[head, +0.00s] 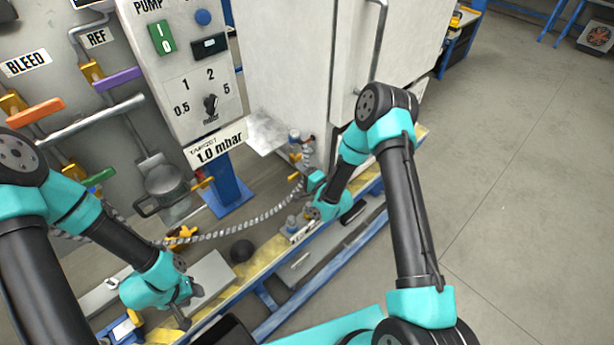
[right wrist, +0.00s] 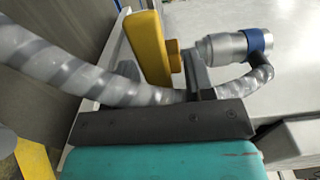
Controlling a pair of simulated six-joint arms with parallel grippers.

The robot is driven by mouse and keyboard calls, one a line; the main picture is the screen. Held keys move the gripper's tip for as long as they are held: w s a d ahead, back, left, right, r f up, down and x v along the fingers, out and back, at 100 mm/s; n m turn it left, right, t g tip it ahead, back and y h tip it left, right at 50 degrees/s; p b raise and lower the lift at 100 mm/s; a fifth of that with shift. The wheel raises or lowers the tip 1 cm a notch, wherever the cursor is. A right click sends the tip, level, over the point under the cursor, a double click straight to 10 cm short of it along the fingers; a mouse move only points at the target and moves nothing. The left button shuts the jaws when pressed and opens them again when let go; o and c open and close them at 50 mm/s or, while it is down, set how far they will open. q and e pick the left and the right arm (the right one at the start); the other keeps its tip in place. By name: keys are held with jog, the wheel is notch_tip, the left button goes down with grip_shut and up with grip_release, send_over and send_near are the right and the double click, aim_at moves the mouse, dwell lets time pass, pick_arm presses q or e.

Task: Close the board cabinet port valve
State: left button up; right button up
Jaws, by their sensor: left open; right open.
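The white cabinet (head: 285,60) stands at the back centre, with a small port fitting (head: 296,136) and grey hose (head: 262,219) near its lower front. In the right wrist view, a yellow lever handle (right wrist: 148,50) stands upright, slightly tilted, beside a silver fitting with a blue ring (right wrist: 228,47). My right gripper (head: 312,196) is low in front of the cabinet. In its wrist view, the right gripper (right wrist: 195,80) is open close to the handle; contact cannot be told. My left gripper (head: 186,296) is open and empty over the bench at lower left.
A pump box (head: 185,75) with a dial stands left of the cabinet. Orange (head: 35,111), purple (head: 118,80) and green (head: 98,178) handles are on the left panel. Open floor lies right.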

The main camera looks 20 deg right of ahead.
jog(key=v, duration=1.7)
jog(key=shift+s, duration=0.15)
jog(key=s+a+f+n+g+h, duration=0.2)
jog(key=s+a+f+n+g, duration=0.1)
jog(key=f+n+g, duration=0.4)
jog(key=s+a+n+g+h, duration=0.1)
jog(key=s+n+g, duration=0.3)
jog(key=s+g, duration=0.4)
jog(key=s+a, duration=0.1)
jog(key=s, duration=0.1)
jog(key=shift+s+r+g+h, duration=0.3)
jog(key=shift+s, duration=0.05)
